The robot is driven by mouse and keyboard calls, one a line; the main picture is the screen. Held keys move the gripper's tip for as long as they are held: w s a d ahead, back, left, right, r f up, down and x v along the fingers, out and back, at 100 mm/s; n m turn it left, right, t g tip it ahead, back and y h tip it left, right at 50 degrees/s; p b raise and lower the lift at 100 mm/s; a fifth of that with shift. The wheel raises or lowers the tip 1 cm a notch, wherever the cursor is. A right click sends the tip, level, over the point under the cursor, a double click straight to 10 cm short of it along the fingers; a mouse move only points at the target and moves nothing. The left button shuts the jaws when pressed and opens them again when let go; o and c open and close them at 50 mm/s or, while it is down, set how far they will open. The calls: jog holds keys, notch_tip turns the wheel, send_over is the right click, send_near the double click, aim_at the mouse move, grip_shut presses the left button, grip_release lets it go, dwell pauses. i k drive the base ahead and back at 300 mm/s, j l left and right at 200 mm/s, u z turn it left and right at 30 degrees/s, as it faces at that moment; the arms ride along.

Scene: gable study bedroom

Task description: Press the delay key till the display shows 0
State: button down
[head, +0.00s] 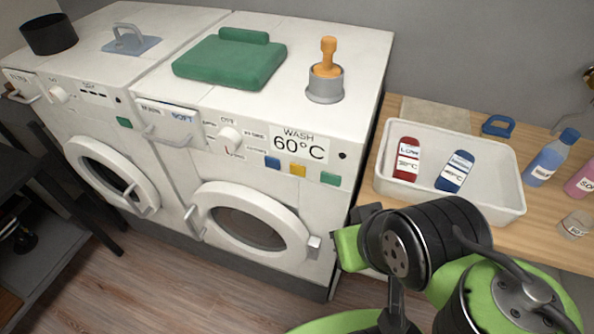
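The washing machine (170,90) stands in the middle with its round door shut. Its display (298,145) reads "WASH 60°C", and no delay number is readable on it. Below the display is a row of keys: a blue key (272,161), a yellow key (297,170) and a green key (330,179). Their labels are too small to read, so I cannot tell which is the delay key. My gripper (366,212) is right of the machine's front, below the keys and apart from them. It is mostly hidden by my arm, and its fingers do not show clearly.
A dial (229,138) and detergent drawer (172,122) are left of the display. A dryer (75,90) adjoins on the left.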

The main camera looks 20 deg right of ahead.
aim_at(295, 169)
jog(key=k+j+u, duration=0.15)
jog(key=j+u, duration=0.9)
jog(key=j, duration=0.15)
jog(key=k+j, duration=0.05)
